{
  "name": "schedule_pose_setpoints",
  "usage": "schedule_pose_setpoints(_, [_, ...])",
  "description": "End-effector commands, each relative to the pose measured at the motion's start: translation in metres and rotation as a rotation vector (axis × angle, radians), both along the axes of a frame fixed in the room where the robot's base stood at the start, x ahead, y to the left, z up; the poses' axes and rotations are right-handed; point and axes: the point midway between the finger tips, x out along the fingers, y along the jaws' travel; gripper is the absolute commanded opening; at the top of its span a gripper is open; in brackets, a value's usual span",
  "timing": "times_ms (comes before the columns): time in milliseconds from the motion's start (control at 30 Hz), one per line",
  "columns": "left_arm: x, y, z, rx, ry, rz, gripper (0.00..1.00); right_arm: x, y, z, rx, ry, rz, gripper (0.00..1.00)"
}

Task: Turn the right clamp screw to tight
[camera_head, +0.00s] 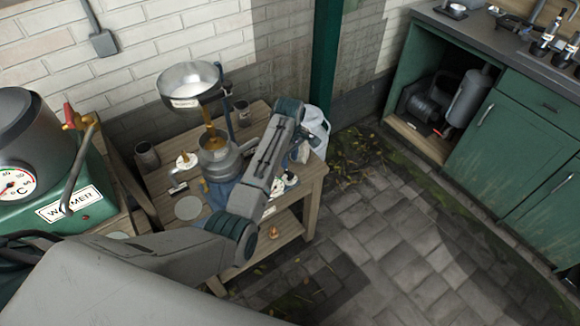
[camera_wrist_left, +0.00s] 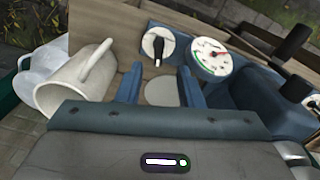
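In the left wrist view a black knob (camera_wrist_left: 160,46) stands on a round white dial, just beyond my left gripper (camera_wrist_left: 160,84). It may be the right clamp screw; I cannot tell its setting. The gripper's two blue fingers are apart, with nothing held between them. A pale flat disc shows between and below the fingers. In the head view my left arm reaches over the right part of the wooden bench, hiding part of it. A metal churn (camera_head: 217,160) stands there under a steel bowl (camera_head: 188,82). My right gripper is not in view.
A round gauge (camera_wrist_left: 210,57) is right of the knob. A pale jug (camera_wrist_left: 76,82) lies left of the fingers. The green warmer (camera_head: 75,205) stands left of the bench.

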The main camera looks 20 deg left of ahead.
Motion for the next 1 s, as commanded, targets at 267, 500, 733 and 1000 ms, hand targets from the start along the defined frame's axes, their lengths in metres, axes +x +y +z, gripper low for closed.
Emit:
schedule_pose_setpoints(267, [0.000,0.000,-0.046,0.001,0.002,0.000,0.34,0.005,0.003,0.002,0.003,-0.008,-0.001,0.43])
schedule_pose_setpoints(500, [0.000,0.000,-0.060,0.000,0.000,0.000,0.34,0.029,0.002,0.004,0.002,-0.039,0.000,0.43])
schedule_pose_setpoints(733, [0.000,0.000,-0.060,0.000,-0.001,0.000,0.32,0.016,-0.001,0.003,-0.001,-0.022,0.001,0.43])
schedule_pose_setpoints(1000, [0.000,0.000,-0.060,0.000,0.000,-0.001,0.00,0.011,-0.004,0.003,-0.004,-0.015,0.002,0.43])
